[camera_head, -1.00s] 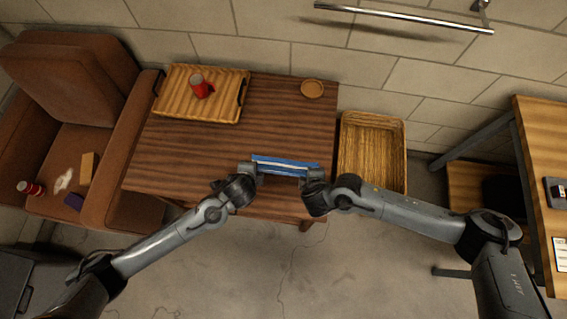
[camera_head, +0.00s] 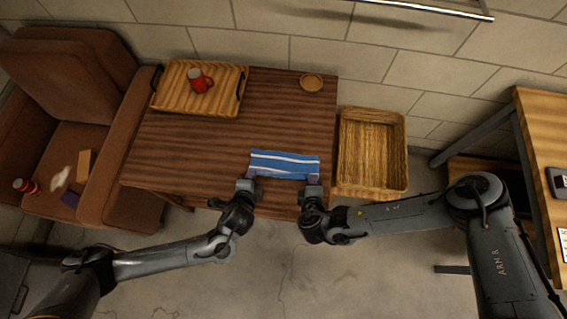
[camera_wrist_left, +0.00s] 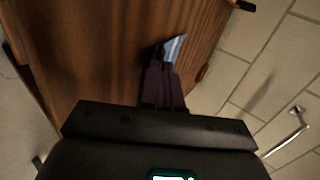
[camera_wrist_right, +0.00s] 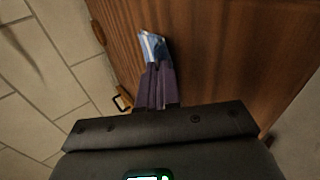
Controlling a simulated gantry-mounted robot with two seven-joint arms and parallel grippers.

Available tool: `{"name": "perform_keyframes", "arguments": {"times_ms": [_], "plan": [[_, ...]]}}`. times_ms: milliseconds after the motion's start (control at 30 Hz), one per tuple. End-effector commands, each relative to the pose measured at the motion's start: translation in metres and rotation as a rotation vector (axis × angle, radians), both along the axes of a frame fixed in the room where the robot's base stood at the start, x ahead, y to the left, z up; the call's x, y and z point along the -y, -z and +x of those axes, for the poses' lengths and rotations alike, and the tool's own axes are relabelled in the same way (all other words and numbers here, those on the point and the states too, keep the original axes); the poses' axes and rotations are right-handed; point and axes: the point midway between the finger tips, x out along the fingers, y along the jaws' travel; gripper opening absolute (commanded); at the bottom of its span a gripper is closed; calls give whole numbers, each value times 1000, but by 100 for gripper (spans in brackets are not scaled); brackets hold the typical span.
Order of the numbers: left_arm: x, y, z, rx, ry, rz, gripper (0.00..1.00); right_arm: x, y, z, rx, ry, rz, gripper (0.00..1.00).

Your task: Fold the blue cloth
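The blue cloth (camera_head: 285,164) with white stripes is a wide, short strip at the front right part of the wooden table (camera_head: 200,160). My left gripper (camera_head: 248,177) is at the cloth's left near corner and my right gripper (camera_head: 312,180) is at its right near corner. In the left wrist view the purple fingers (camera_wrist_left: 165,80) are together with a bit of cloth (camera_wrist_left: 173,48) beyond their tips. In the right wrist view the fingers (camera_wrist_right: 157,82) also close on the cloth (camera_wrist_right: 152,47). Whether the cloth's near edge touches the tabletop is unclear.
A wooden tray (camera_head: 170,97) with a red mug (camera_head: 196,79) stands at the table's back left. A small round coaster (camera_head: 311,82) lies at the back right. An empty wicker basket (camera_head: 398,151) is right of the table. A brown armchair (camera_head: 62,85) is at left.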

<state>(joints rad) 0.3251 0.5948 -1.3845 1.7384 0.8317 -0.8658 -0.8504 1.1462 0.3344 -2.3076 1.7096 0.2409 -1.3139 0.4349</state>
Motion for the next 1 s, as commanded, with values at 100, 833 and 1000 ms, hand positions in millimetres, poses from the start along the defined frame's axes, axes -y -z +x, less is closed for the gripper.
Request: {"name": "perform_keyframes", "arguments": {"times_ms": [100,833,1000], "plan": [[0,1,-1,10,0,0,0,0,1,0,12,-1,-1,0],[0,1,-1,13,0,0,47,1,1,0,14,0,0,47],[0,0,-1,14,-1,-1,47,1,-1,0,14,0,0,47]]}}
